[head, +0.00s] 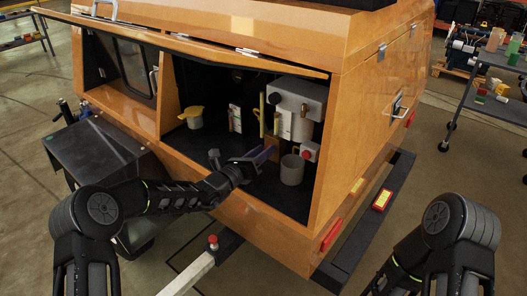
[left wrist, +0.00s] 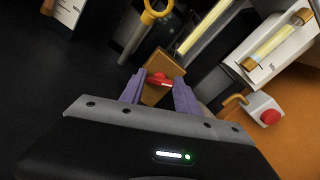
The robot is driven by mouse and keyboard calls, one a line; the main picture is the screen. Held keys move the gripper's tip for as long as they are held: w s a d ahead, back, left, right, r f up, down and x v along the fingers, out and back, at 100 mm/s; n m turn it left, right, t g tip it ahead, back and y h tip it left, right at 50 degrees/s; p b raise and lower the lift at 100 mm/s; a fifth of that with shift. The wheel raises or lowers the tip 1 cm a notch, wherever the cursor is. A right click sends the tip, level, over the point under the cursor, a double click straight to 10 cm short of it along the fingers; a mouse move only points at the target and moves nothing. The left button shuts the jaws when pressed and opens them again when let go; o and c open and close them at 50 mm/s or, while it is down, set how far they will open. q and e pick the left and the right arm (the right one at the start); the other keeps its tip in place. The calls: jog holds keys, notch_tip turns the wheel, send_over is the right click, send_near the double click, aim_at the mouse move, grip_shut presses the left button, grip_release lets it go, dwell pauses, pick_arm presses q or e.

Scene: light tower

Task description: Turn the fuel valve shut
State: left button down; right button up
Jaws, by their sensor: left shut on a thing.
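The fuel valve appears as a small red handle (left wrist: 158,79) on a brass-brown block (left wrist: 150,60) in the left wrist view. The block also shows in the head view (head: 272,142), inside the open bay of the orange housing. My left gripper (head: 264,155) reaches into the bay from the left. In the left wrist view its two purple fingers (left wrist: 159,90) are shut on the red handle, one on each side. The fingers partly hide the handle and block, so the handle's exact angle is hard to tell. My right arm shows at the lower right of the head view, but its gripper does not.
A grey cup (head: 292,170) stands just right of the left gripper. A red button (head: 308,154) on a white box and a grey box (head: 300,95) are near it. A yellow-topped pot (head: 190,113) stands left. The raised orange lid (head: 200,47) overhangs the bay.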

pick_arm(q)
jog(key=shift+n, duration=0.9)
jog(key=c, duration=0.9)
grip_release()
jog(key=shift+v, duration=3.9)
